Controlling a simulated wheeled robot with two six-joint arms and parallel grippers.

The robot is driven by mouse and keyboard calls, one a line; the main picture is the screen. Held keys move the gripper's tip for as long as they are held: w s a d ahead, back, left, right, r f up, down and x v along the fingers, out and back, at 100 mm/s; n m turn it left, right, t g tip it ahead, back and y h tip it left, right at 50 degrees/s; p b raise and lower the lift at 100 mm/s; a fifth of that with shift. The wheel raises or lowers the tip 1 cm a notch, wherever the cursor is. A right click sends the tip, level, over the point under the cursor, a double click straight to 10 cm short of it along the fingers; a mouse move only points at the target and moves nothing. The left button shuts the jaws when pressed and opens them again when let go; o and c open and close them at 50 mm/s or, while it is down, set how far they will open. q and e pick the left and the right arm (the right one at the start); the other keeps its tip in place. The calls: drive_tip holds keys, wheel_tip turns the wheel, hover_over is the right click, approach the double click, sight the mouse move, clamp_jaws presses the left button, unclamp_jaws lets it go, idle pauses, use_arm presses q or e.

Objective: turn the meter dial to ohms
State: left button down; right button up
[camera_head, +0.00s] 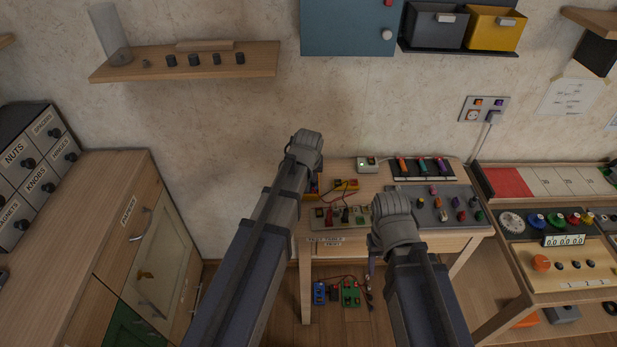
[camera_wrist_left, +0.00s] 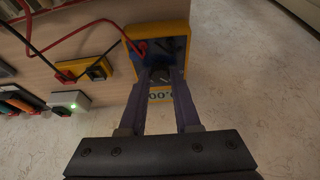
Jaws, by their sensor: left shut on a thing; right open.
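The yellow meter with a dark blue face (camera_wrist_left: 181,42) shows upside down in the left wrist view. Its display reads zeros, partly between my fingers. My left gripper (camera_wrist_left: 161,76) is shut on the dark dial (camera_wrist_left: 158,70) on the meter's face. The dial's pointer and markings are too small and dark to read. In the head view my left arm hides most of the meter; a yellow and purple bit shows beside the wrist. My right gripper (camera_head: 372,264) is open and empty in front of the table's edge, mostly hidden by its own wrist.
Red and black leads run from the meter to a yellow block (camera_wrist_left: 82,73). A white box with a green light (camera_wrist_left: 70,100) stands nearby. The table (camera_head: 345,246) also holds a grey tray of coloured parts (camera_head: 449,211). A wall shelf (camera_head: 185,64) is at upper left.

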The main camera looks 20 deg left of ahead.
use_arm(q)
drive_tip(key=m+h, duration=0.1)
drive_tip(key=m, duration=0.3)
drive_tip(key=m+h, duration=0.1)
drive_tip(key=m, duration=0.1)
drive_tip(key=shift+a+m+h, duration=0.3)
drive_tip(key=m+h, duration=0.1)
drive_tip(key=m, duration=0.2)
drive_tip(key=shift+w+a+g, duration=0.15)
drive_tip(key=shift+g, duration=0.15)
drive_tip(key=shift+m+g+h, duration=0.5)
drive_tip(key=shift+m, duration=1.5)
drive_tip(key=c, duration=0.6)
unclamp_jaws()
drive_tip(key=shift+r, duration=0.1)
